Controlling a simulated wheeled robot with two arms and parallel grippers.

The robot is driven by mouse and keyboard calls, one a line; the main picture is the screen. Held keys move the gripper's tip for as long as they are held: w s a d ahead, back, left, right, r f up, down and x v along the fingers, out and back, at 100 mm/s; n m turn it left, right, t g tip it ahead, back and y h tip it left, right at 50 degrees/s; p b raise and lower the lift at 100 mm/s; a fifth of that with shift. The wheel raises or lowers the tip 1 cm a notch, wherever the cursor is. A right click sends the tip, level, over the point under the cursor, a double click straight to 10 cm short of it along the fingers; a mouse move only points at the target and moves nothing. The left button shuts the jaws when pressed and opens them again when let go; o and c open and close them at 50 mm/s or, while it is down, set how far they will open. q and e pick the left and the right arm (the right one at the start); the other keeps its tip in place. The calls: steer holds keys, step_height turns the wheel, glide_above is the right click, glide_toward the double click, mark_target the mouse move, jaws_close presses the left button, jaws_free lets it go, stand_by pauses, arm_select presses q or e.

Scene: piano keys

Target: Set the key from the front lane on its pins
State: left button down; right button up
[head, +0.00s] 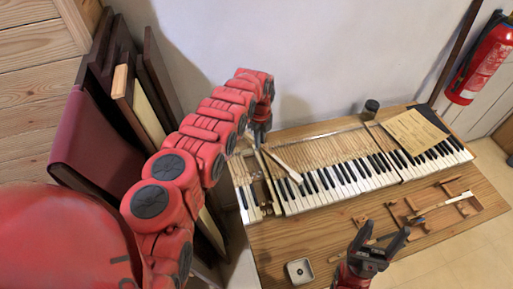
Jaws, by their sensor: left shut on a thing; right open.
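The keyboard (345,180) lies on a wooden table, with a dark gap (264,190) near its left end. My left gripper (259,143) is over the back left of the keyboard, shut on a long pale key (284,166). The key lies slantwise over the keys, its front end toward the lower right. I cannot tell whether it touches them. The pins are too small to make out.
A small white square dish (299,271) stands at the table's front left. A dark jar (371,108) stands behind the keyboard. A paper sheet (414,131) lies at the back right. Boards (110,75) lean on the wall at left. Bare tabletop (290,237) lies front left.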

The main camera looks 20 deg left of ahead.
arm_select(q)
steer(key=shift+s+a+f+m+b, duration=0.1)
steer(key=shift+s+f+m+b, duration=0.35)
steer(key=shift+f+m, duration=0.65)
steer(key=shift+s+f+m+b, duration=0.45)
steer(key=shift+s+f+m, duration=0.05)
steer(key=shift+f, duration=1.2)
steer(key=shift+s+a+f+m+b, duration=0.1)
steer(key=shift+s+f+m+b, duration=0.35)
steer(key=shift+f+m, duration=0.65)
steer(key=shift+f+n+b, duration=0.3)
steer(key=shift+f+b, duration=0.55)
steer(key=shift+f, duration=0.2)
steer(key=shift+b, duration=0.7)
steer(key=shift+f+b, duration=0.8)
steer(key=shift+b, duration=0.05)
steer(key=c, duration=1.2)
jaws_free()
